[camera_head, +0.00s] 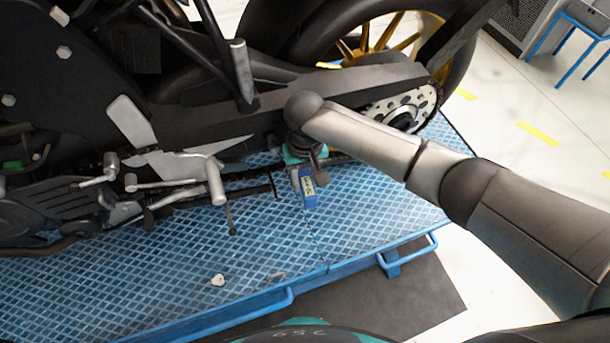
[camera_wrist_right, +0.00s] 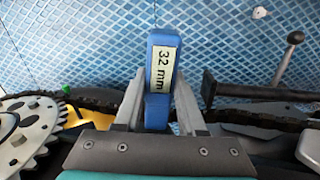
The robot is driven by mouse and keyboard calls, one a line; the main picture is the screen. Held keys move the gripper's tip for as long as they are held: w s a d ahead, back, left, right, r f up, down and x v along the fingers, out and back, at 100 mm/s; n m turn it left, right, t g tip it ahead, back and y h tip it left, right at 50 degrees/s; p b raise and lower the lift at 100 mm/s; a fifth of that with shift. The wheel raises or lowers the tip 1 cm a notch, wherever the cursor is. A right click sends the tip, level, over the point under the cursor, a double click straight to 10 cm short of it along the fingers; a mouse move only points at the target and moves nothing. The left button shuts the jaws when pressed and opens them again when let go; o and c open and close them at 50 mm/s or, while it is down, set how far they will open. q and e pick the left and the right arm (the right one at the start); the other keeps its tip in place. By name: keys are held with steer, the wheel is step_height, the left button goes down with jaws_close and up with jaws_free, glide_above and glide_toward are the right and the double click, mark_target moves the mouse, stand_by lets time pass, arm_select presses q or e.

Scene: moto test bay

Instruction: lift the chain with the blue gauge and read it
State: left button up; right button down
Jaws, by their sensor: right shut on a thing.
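The blue gauge (camera_wrist_right: 160,66) bears a pale label reading "32 mm" and stands between the two fingers of my right gripper (camera_wrist_right: 158,108), which is shut on it. In the head view the gauge (camera_head: 308,193) shows below the right gripper (camera_head: 306,176), beside the motorcycle's lower side. The dark chain (camera_wrist_right: 258,118) runs across the right wrist view on both sides of the gripper; the middle stretch is hidden behind gauge and fingers. I cannot tell whether the gauge touches the chain. My left gripper is out of view.
The motorcycle stands on a blue diamond-patterned lift platform (camera_head: 300,250). Its rear sprocket (camera_head: 405,108) is right of the gripper, and a footpeg and lever (camera_head: 215,182) are left. Small loose bits (camera_head: 217,280) lie near the front edge. The platform's front area is mostly clear.

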mark_target(314, 198)
steer(key=shift+s+d+r+p, duration=0.1)
steer(key=shift+s+d+p, duration=0.1)
steer(key=shift+s+p, duration=0.4)
steer(key=shift+s+d+r+p, duration=0.15)
steer(key=shift+s+p, duration=0.3)
steer(key=shift+p, duration=0.25)
steer(key=shift+s+d+f+p, duration=0.1)
steer(key=shift+s+d+p, duration=0.15)
steer(key=shift+s+p, duration=0.45)
steer(key=shift+s+d+f+p, duration=0.1)
steer(key=shift+s+d+p, duration=0.1)
steer(key=shift+s+p, duration=0.4)
steer(key=shift+s+d+b, duration=0.15)
steer(key=shift+s+d, duration=0.05)
steer(key=shift+s, duration=0.5)
steer(key=shift+s+d+b, duration=0.15)
steer(key=shift+s+d, duration=0.05)
steer(key=shift+s, duration=0.45)
steer(key=w+d+r+m+b, duration=0.15)
steer(key=w+d+b, duration=0.3)
steer(key=b, duration=0.65)
steer(key=s+d+r+b, duration=0.3)
steer(key=d+b, duration=0.3)
steer(key=b, duration=0.7)
steer(key=shift+s+d+m, duration=0.3)
steer(key=shift+s+m, duration=0.05)
steer(key=shift+s, duration=0.1)
